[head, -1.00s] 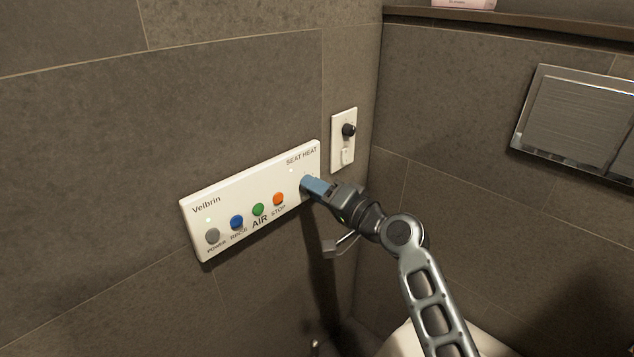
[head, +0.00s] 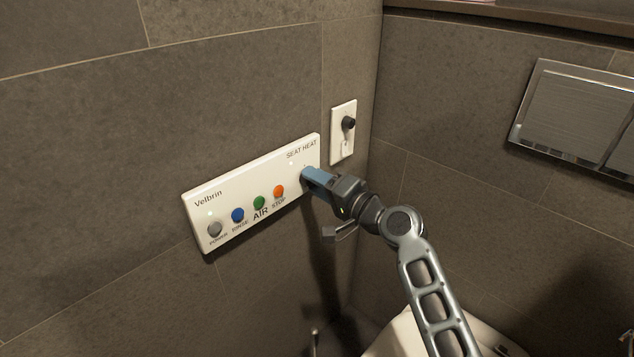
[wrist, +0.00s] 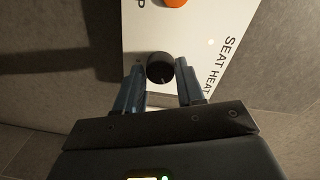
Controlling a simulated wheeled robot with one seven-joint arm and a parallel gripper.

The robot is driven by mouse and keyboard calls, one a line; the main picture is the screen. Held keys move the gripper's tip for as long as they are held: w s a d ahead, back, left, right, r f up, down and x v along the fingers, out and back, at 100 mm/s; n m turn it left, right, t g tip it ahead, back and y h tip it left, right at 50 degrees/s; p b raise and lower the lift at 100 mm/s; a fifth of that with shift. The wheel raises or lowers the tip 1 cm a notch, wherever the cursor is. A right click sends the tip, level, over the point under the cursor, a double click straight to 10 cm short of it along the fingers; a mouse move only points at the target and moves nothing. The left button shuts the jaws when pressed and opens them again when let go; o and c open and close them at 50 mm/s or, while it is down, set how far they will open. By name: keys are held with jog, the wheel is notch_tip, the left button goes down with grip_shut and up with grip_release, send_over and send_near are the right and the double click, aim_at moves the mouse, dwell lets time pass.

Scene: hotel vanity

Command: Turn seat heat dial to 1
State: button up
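The seat heat dial (wrist: 160,68) is a round black knob on the white Velbrin panel (head: 240,188), beneath the SEAT HEAT lettering at the panel's right end. A small pale mark shows on the dial's lower part in the wrist view; the setting is not readable. In the head view my gripper hides the dial. My gripper (head: 308,176) is at the panel's right end. In the wrist view my gripper (wrist: 158,78) has its two blue fingers apart, one on each side of the dial. A gap shows beside at least the right finger, and contact is not clear.
Grey, blue, green and orange buttons (head: 279,191) line the panel left of my gripper. A white plate with a black knob (head: 348,123) is on the wall to the right. The toilet (head: 400,335) is below my arm, and a metal flush plate (head: 570,112) is at right.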

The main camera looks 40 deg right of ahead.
jog(key=o, duration=0.4)
jog(key=shift+c, duration=0.2)
jog(key=s+d, duration=0.1)
jog(key=s, duration=0.6)
jog(key=shift+s+d+r, duration=0.15)
jog(key=shift+s+r, duration=0.05)
jog(key=shift+s, duration=0.2)
jog(key=s+a+f+n+g+h+p, duration=0.1)
jog(key=s+a+f+n+h, duration=0.2)
jog(key=s, duration=0.7)
jog(key=s+a+f+n+g+h+p, duration=0.1)
jog(key=s+a+f+g, duration=0.2)
jog(key=s, duration=0.7)
jog(key=s+a+r+n+p, duration=0.1)
jog(key=s+a+r+n, duration=0.1)
jog(key=s, duration=0.4)
jog(key=s+a+r+n+t+p, duration=0.1)
jog(key=s+a+r+n, duration=0.1)
jog(key=s+r, duration=0.3)
jog(key=s+a+r+n+y+p, duration=0.1)
jog(key=s+a+r+n, duration=0.1)
jog(key=s, duration=0.6)
jog(key=shift+s+a+r+n+t, duration=0.15)
jog(key=shift+a+r+n+t, duration=0.15)
jog(key=shift+r+n, duration=0.65)
